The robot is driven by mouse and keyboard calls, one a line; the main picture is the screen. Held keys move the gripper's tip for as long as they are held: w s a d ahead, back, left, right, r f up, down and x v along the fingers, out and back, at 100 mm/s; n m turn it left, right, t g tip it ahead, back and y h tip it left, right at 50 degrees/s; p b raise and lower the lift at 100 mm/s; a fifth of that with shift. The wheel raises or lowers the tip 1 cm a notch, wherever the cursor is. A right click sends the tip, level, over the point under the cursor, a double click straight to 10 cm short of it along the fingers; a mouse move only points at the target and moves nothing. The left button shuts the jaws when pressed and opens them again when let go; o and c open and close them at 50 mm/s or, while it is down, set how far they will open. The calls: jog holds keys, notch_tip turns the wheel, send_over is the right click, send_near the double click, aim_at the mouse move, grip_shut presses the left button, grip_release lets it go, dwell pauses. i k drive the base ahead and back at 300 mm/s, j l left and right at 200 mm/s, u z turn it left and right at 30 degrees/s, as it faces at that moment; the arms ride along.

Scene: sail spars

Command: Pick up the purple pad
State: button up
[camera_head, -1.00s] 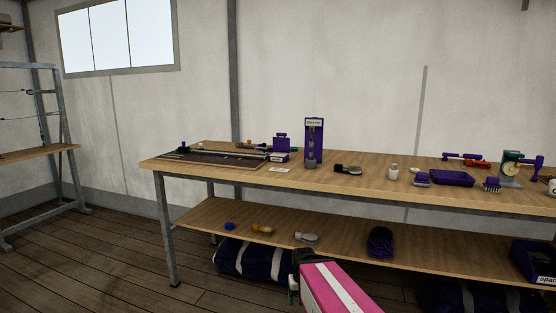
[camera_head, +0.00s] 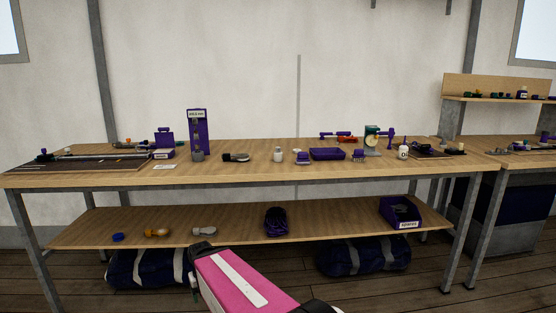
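A small purple block (camera_head: 303,158) that looks like the pad lies on the top of the long wooden workbench (camera_head: 100,177), right of a white bottle (camera_head: 278,155) and just left of a shallow purple tray (camera_head: 327,154). It is small and far off, so its details are unclear. A pink and white part of my own arm shows at the bottom of the view, well in front of the bench. My gripper itself cannot be made out.
A small purple brush (camera_head: 359,156) and a green device (camera_head: 371,140) stand right of the tray. A dark-soled object (camera_head: 236,157) and a tall purple stand (camera_head: 198,132) are to the left. The lower shelf (camera_head: 340,214) holds a purple bin (camera_head: 400,212). Duffel bags (camera_head: 364,256) lie beneath.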

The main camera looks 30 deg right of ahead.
aim_at(302, 158)
jog(key=z, duration=1.35)
